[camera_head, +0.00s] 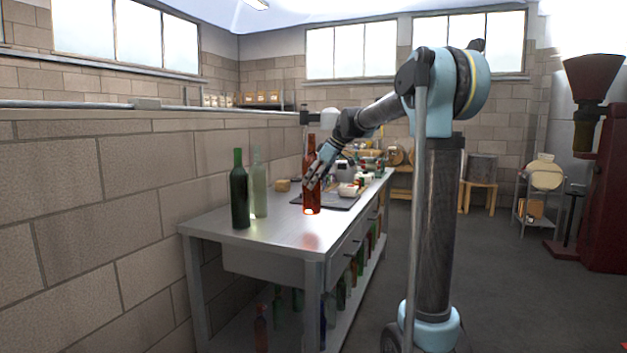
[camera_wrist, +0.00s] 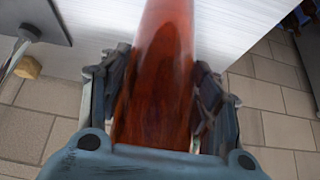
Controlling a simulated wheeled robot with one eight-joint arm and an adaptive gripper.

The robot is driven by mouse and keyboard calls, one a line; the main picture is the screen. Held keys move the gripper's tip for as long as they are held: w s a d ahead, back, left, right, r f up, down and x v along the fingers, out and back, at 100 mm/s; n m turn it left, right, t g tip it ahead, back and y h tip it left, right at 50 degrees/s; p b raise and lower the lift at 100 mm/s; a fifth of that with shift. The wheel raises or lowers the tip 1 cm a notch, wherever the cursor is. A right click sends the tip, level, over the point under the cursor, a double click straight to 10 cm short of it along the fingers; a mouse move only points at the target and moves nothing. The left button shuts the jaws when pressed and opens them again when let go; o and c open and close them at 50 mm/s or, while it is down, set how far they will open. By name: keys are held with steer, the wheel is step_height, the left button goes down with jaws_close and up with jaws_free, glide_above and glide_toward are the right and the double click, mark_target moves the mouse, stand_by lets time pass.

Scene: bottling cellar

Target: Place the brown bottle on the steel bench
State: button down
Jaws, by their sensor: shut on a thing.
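The brown bottle (camera_head: 311,180) is reddish-brown and upright at the steel bench (camera_head: 262,233), near its front edge. In the head view its base glows orange at the bench top; I cannot tell whether it touches. My gripper (camera_head: 318,172) is shut on the bottle's side. In the wrist view the bottle (camera_wrist: 158,85) stands between the two fingers (camera_wrist: 153,100) and fills the middle of the picture. The bench top (camera_wrist: 215,30) shows pale behind it. The fingers hide part of the bottle.
A dark green bottle (camera_head: 239,190) and a clear pale bottle (camera_head: 259,183) stand on the bench to the left. A dark mat (camera_head: 340,203) lies behind the brown bottle, with a cork-coloured block (camera_head: 282,185) nearby. Bare bench top lies between. More bottles stand on the lower shelf.

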mark_target(314, 191)
steer(key=shift+f, duration=2.5)
steer(key=c, duration=0.5)
jaws_free()
steer(key=v, duration=1.2)
steer(key=s+d+f+m+h, duration=0.2)
steer(key=s+d+f+m, duration=0.2)
steer(key=s+f, duration=0.7)
steer(key=s+d+f+m+h, duration=0.2)
steer(key=s+d+f+m, duration=0.3)
steer(key=s+f, duration=0.6)
steer(key=s+d+f+m+h, duration=0.2)
steer(key=s+d+f, duration=0.6)
steer(key=s, duration=1)
step_height(314, 191, down, 3)
steer(key=shift+d+f+m, duration=0.1)
steer(key=shift+d+m, duration=0.1)
steer(key=shift+m, duration=1.2)
steer(key=shift+w, duration=0.1)
